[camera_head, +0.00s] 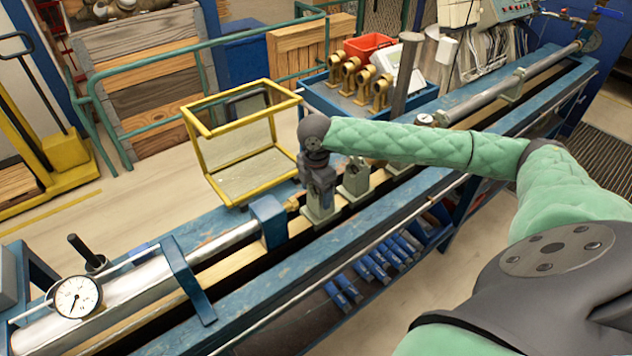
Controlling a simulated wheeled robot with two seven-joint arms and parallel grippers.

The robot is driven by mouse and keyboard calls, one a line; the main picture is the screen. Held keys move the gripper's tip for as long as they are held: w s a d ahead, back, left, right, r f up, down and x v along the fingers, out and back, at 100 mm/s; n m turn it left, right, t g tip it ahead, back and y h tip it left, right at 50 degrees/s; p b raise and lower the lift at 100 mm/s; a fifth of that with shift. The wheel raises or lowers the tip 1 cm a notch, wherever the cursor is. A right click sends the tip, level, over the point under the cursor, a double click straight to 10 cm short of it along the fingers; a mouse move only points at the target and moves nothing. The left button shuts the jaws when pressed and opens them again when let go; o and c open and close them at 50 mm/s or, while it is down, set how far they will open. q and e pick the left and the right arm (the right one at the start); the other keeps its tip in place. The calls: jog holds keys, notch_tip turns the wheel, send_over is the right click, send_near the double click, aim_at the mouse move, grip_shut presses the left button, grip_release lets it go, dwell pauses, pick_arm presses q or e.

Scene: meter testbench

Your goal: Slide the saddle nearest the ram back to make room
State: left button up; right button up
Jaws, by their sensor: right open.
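The ram is a silver cylinder (225,240) lying along the blue bench at the left, with a brass tip (292,203) pointing up the bench. The saddle nearest the ram (322,213) is a grey-green block on the bench rails, just past that tip. My right gripper (320,197) points down at this saddle and covers its upper part. It is open; whether its fingers touch the saddle I cannot tell. A second saddle (355,181) stands just behind, apart from the first. A third saddle (400,166) is partly hidden by my green-sleeved right forearm. My left gripper is out of view.
A dial gauge (77,297) sits on the ram. A yellow-framed guard (240,150) stands beside the bench's far side. A blue tray (322,98) holds brass meters. A long silver pipe (490,92) with another saddle (513,90) occupies the bench's far end.

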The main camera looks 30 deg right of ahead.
jog(key=shift+f, duration=0.1)
jog(key=c, duration=1.6)
jog(key=shift+a, duration=0.1)
